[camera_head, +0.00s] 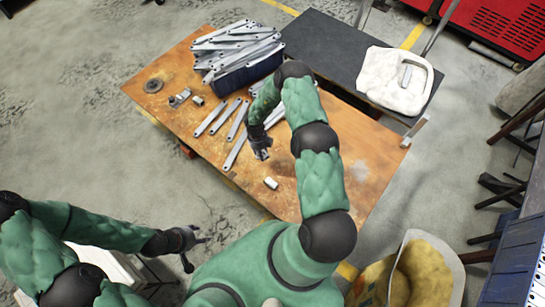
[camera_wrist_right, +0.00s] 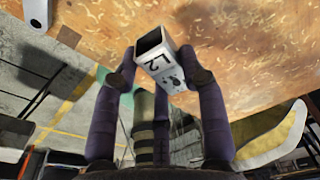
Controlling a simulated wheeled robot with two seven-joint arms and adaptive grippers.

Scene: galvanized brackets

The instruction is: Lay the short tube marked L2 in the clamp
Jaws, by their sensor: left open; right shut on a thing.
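My right gripper also shows in the head view (camera_head: 262,153), over the middle of the wooden table; the tube there is too small to make out. A small grey metal fitting (camera_head: 180,97), which looks like the clamp, lies near the table's left side. My left gripper (camera_head: 196,246) is open and empty, off the table's front left edge.
The wooden table (camera_head: 345,165) also bears a short light tube (camera_head: 271,183), another small piece (camera_head: 198,100), a dark disc (camera_head: 153,86) and several long flat brackets (camera_head: 210,118). A blue bin (camera_head: 245,75) heaped with brackets stands behind. The table's right part is clear.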

